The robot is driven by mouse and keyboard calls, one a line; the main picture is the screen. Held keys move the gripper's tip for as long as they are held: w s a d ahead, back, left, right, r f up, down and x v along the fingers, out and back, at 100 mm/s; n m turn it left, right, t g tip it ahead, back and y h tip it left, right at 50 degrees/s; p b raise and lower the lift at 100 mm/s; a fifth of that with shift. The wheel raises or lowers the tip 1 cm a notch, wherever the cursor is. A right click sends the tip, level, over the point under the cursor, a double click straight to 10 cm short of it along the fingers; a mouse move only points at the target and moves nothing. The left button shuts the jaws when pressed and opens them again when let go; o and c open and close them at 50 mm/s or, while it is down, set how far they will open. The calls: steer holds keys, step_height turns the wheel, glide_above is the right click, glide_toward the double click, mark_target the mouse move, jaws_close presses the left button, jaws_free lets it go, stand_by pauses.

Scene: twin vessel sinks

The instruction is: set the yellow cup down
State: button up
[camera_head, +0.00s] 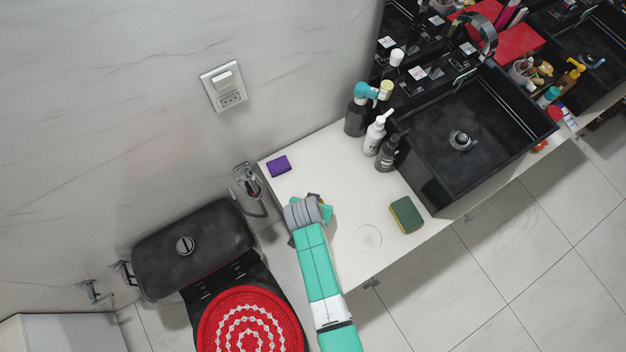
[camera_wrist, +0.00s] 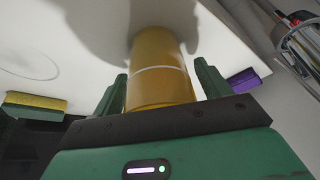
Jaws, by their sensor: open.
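The yellow cup (camera_wrist: 160,62) shows in the wrist view, with a pale line around it. It sits between the two green fingers of my gripper (camera_wrist: 158,84), which are apart on either side of it. The cup's far end is against the white counter (camera_wrist: 90,25) in the picture; whether it stands on the surface I cannot tell for sure. In the head view my gripper (camera_head: 314,209) is over the left part of the counter (camera_head: 345,180), and the wrist hides nearly all of the cup.
A faint ring (camera_head: 367,238) marks the counter right of my gripper. Beyond it lies a green-yellow sponge (camera_head: 406,215). A purple sponge (camera_head: 278,166) lies at the back left. Bottles (camera_head: 375,133) stand beside the black sink (camera_head: 460,135). A toilet (camera_head: 190,245) is at left.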

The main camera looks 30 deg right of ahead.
steer(key=shift+r, duration=0.1)
steer(key=p+v, duration=0.3)
steer(key=v, duration=0.9)
steer(key=w+a+r+n+t, duration=0.1)
steer(key=w+a+r+t, duration=0.3)
steer(key=r, duration=0.7)
steer(key=w+d+r+n+t, duration=0.1)
steer(key=w+r+t, duration=0.3)
steer(key=r, duration=0.8)
steer(key=w+a+r+n+t, duration=0.2)
steer(key=w+r, duration=0.4)
steer(key=r, duration=0.5)
steer(key=s+a+r+n+t+y, duration=0.1)
steer(key=s+r+t, duration=0.3)
steer(key=r, duration=0.7)
steer(key=s+a+r+n+t+y, duration=0.1)
steer(key=s+r, duration=0.4)
steer(key=r, duration=0.7)
steer(key=s+a+r+n+t, duration=0.2)
steer(key=s+a+r+t, duration=0.2)
steer(key=r, duration=0.7)
steer(key=s+t, duration=0.1)
steer(key=t, duration=0.1)
steer(key=shift+r+t+y, duration=0.3)
steer(key=shift+r+y, duration=0.05)
steer(key=shift+y, duration=0.05)
